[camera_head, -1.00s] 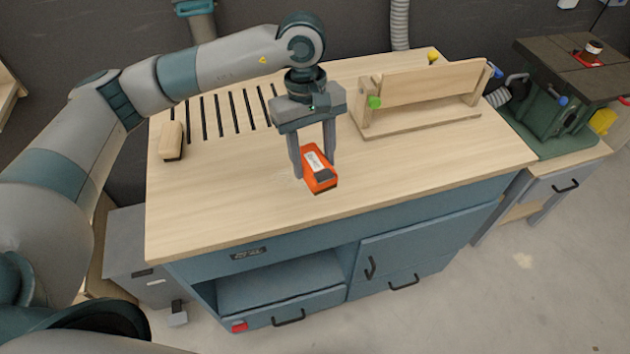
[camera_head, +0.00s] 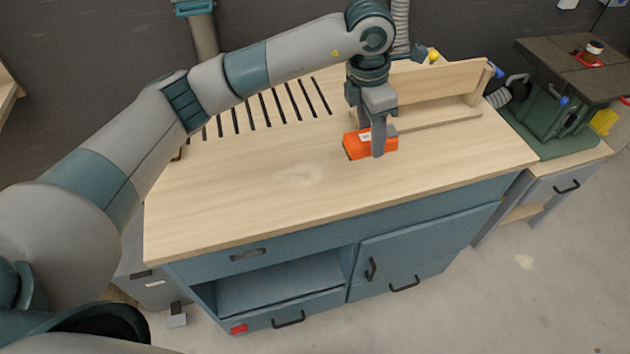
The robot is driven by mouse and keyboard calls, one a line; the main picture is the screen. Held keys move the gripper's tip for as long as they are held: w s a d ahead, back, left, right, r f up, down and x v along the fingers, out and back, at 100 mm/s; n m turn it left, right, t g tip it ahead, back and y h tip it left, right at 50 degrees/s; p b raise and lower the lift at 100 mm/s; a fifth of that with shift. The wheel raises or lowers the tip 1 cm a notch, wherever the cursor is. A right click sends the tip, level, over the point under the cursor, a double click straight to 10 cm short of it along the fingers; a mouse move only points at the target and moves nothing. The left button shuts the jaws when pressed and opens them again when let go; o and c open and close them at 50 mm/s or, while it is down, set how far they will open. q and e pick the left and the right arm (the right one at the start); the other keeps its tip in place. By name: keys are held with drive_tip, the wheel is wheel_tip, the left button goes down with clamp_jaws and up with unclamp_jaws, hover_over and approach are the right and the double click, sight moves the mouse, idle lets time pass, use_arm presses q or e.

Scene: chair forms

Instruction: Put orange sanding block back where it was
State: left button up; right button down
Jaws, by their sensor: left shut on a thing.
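The orange sanding block (camera_head: 356,146) is over the right half of the wooden workbench top (camera_head: 270,200), in front of the wooden jig. My left gripper (camera_head: 372,145) is shut on it, with one finger in front of the block and the other mostly hidden behind it. The block lies lengthwise left to right. I cannot tell whether its underside touches the bench. A pale dusty patch (camera_head: 298,173) shows on the bench to the left of the block. My right gripper is not in view.
The wooden jig (camera_head: 440,85) stands close behind the block, partly hidden by my arm. Slots (camera_head: 270,108) run across the back left of the bench. A green machine (camera_head: 560,120) stands at the right. The front and left of the bench top are clear.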

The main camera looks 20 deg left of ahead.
use_arm(q)
drive_tip(key=shift+a, duration=0.1)
drive_tip(key=shift+s+a+f, duration=0.1)
drive_tip(key=shift+a+f, duration=0.05)
drive_tip(key=shift+a, duration=0.05)
drive_tip(key=s+a+f+p, duration=0.1)
drive_tip(key=a+f+p, duration=0.1)
drive_tip(key=a, duration=0.1)
drive_tip(key=s+a+f+p, duration=0.1)
drive_tip(key=a+f+p, duration=0.1)
drive_tip(key=a, duration=0.1)
drive_tip(key=s+a+f+p, duration=0.1)
drive_tip(key=s+a+f, duration=0.1)
drive_tip(key=a, duration=0.2)
drive_tip(key=shift+a+f+p, duration=0.1)
drive_tip(key=shift+f+p, duration=0.15)
drive_tip(key=shift+p, duration=0.15)
drive_tip(key=shift+f, duration=0.15)
